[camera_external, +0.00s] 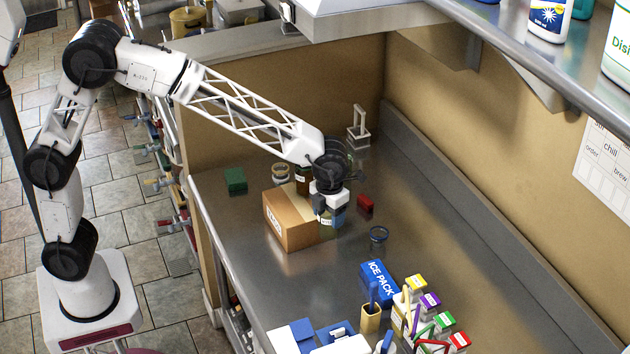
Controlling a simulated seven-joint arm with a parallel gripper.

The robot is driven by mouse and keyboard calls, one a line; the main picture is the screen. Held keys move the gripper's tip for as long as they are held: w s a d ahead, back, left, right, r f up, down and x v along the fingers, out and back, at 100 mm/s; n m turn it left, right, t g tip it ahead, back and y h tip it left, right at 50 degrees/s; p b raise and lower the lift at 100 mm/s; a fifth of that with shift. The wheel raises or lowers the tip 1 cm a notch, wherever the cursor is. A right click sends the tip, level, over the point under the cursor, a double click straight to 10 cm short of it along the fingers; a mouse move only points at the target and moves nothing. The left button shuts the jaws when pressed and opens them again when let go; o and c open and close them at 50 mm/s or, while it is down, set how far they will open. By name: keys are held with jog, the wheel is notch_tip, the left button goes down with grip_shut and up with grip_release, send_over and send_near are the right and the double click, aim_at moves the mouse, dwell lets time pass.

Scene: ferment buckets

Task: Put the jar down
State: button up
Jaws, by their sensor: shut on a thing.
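My gripper (326,208) points down over the metal counter, just right of a cardboard box. It is shut on a jar (327,222), which shows only in part below the fingers, with a pale label. The jar appears upright, close to the box's right side. The wrist and fingers hide its top, and I cannot tell whether its base touches the counter.
The cardboard box (289,220) stands at the jar's left. A blue ice pack (379,280) and several small boxes crowd the front. The right side of the counter is clear.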

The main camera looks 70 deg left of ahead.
jog(key=s+a+r+n, duration=0.2)
jog(key=s+a, duration=0.7)
jog(key=s, duration=0.1)
jog(key=s+a+r+n, duration=0.3)
jog(key=s+a, duration=0.7)
jog(key=s, duration=0.1)
jog(key=shift+r, duration=0.15)
jog(key=shift+d, duration=0.1)
send_over(288, 205)
jog(key=shift+d+f, duration=0.1)
jog(key=shift+f, duration=0.7)
dwell(0.3)
jog(key=shift+f, duration=1.75)
jog(key=shift+f, duration=0.1)
